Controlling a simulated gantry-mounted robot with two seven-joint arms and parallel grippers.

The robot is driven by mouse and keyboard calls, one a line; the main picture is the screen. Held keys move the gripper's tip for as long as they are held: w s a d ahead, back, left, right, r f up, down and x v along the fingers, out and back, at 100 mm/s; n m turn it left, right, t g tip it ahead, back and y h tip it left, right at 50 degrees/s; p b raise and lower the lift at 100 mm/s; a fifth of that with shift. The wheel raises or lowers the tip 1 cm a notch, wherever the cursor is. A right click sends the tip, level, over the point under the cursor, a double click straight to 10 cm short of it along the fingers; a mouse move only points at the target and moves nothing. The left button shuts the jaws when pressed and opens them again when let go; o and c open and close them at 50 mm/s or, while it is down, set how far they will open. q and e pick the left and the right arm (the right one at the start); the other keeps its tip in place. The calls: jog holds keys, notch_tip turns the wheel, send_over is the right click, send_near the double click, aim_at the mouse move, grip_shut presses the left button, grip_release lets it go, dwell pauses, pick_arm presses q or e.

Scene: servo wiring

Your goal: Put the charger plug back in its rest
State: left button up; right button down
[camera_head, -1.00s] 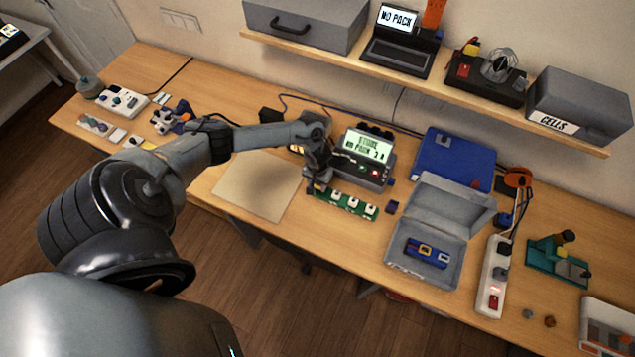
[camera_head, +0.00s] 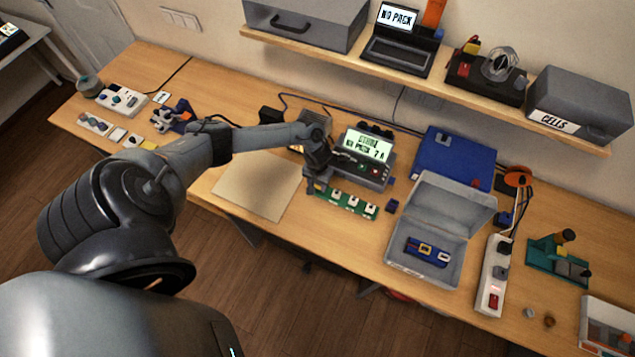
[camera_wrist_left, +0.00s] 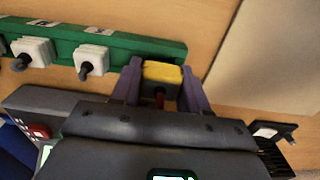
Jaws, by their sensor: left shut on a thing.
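My left gripper (camera_head: 315,188) is at the left end of a green strip (camera_head: 332,197) in front of the grey device with the lit screen. In the left wrist view its two purple fingers (camera_wrist_left: 160,88) are shut on a yellow-topped dark block (camera_wrist_left: 162,73) with a red part below it, which looks like the charger plug. The block is right beside the end of the green strip (camera_wrist_left: 120,42); I cannot tell whether it is seated in it. Several white plugs (camera_wrist_left: 92,58) stand along the strip. My right gripper is not in view.
The grey device (camera_head: 366,160) stands just behind the strip. A beige mat (camera_head: 255,187) lies to the left. An open grey case (camera_head: 400,262) and a white power strip (camera_head: 492,275) are to the right. A shelf (camera_head: 340,62) runs above the bench.

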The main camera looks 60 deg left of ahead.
pick_arm(q)
jog(key=shift+f, duration=0.5)
jog(key=o, duration=1.1)
notch_tip(320, 180, up, 11)
jog(key=shift+f+p, duration=0.1)
jog(key=shift+p, duration=0.35)
